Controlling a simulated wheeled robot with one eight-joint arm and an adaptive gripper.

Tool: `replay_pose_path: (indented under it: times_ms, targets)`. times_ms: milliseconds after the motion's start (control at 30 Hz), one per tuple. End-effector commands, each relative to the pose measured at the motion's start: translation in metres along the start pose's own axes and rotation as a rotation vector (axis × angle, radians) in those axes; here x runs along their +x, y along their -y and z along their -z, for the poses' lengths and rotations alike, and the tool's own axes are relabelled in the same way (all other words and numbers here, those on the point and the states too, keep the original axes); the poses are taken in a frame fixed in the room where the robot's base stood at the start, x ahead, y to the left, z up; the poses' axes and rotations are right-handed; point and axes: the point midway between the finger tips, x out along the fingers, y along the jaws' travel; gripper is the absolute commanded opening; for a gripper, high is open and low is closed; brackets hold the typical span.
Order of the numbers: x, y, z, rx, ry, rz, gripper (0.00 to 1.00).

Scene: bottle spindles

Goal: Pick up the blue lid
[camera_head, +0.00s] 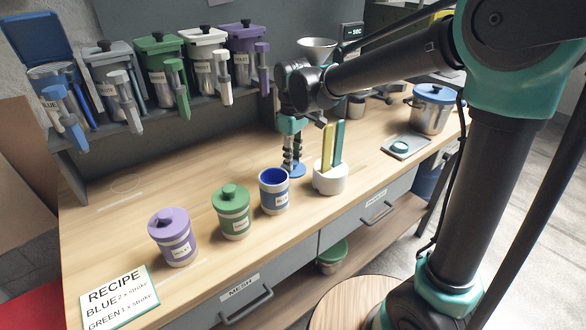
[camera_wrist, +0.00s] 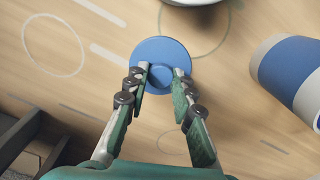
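The blue lid (camera_head: 298,172) lies flat on the wooden table, between the blue canister and the white holder. In the wrist view the round lid (camera_wrist: 160,48) shows its knob (camera_wrist: 161,76) near the fingertips. My gripper (camera_head: 292,160) points straight down over the lid. In the wrist view my gripper (camera_wrist: 161,72) has its two fingertips on either side of the knob, with small gaps that look clear. The blue canister (camera_head: 274,196) stands without a lid, its open blue inside showing; it also shows at the right of the wrist view (camera_wrist: 292,72).
A white holder (camera_head: 330,182) with yellow and teal upright pieces stands close right of my gripper. Green (camera_head: 232,215) and purple (camera_head: 174,240) lidded canisters stand left. A blue-lidded pot (camera_head: 432,112) stands at the right back. The table's left back is clear.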

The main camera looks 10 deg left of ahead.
Motion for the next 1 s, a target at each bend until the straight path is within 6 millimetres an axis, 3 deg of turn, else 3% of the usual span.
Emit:
replay_pose_path:
  times_ms: [100,567,767,1000]
  targets:
    - [0.0,0.0,0.0,0.0,0.0,0.0,0.09]
    - [-0.011,0.0,0.0,0.0,0.0,0.0,0.08]
    - [-0.045,0.0,0.0,0.0,0.0,0.0,0.08]
    - [-0.115,0.0,0.0,0.0,0.001,0.001,0.08]
